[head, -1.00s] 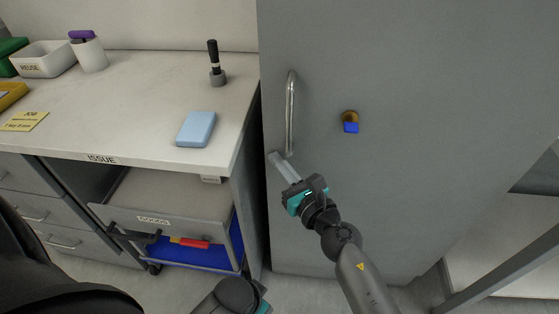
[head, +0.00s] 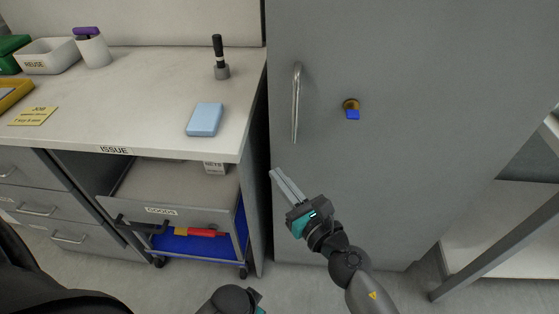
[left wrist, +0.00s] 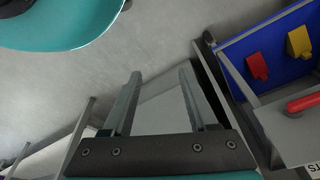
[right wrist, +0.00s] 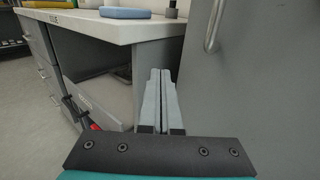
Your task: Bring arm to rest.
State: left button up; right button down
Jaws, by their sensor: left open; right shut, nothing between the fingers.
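My right gripper (head: 276,173) is shut and empty in front of the grey cabinet door, below its bar handle (head: 296,103) and apart from it. In the right wrist view its two fingers (right wrist: 158,80) lie side by side, with the handle at the upper right. My left gripper (left wrist: 158,85) shows in the left wrist view, open, with nothing between its fingers. In the head view only part of my left arm shows at the bottom, and its fingers are hidden.
The workbench (head: 150,90) holds a blue block (head: 205,119) and a black-handled tool (head: 220,60). A metal frame (head: 490,250) stands at far right.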

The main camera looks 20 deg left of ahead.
jog(key=s+d, duration=0.2)
jog(key=s, duration=0.3)
jog(key=w+d+f+m+h+p, duration=0.3)
jog(key=d+f+m+h, duration=0.7)
jog(key=d+f+m, duration=1.05)
jog(key=s+d+f+m+g+h+p, duration=0.3)
jog(key=s+d+f+m+h, duration=0.1)
jog(key=s+d+f+m, duration=0.9)
pick_arm(q)
jog(key=s+a+f+p, duration=0.1)
jog(key=s+a+f, duration=0.6)
jog(key=s, duration=0.4)
jog(key=shift+a+f+y+p, duration=0.2)
jog(key=shift+f+y+p, duration=0.15)
jog(key=shift+f, duration=0.2)
pick_arm(e)
jog(key=s+d+f+m+g, duration=0.1)
jog(key=s+d+m+g, duration=0.1)
jog(key=s+m, duration=0.3)
jog(key=s+d+f+m+g+h, duration=0.1)
jog(key=s+d+m+g, duration=0.1)
jog(key=s+m, duration=0.4)
jog(key=s+d, duration=0.1)
jog(key=s, duration=0.3)
jog(key=shift+d+f+g+h, duration=0.2)
jog(key=shift+f+g+h, duration=0.1)
jog(key=shift+f+g, duration=0.1)
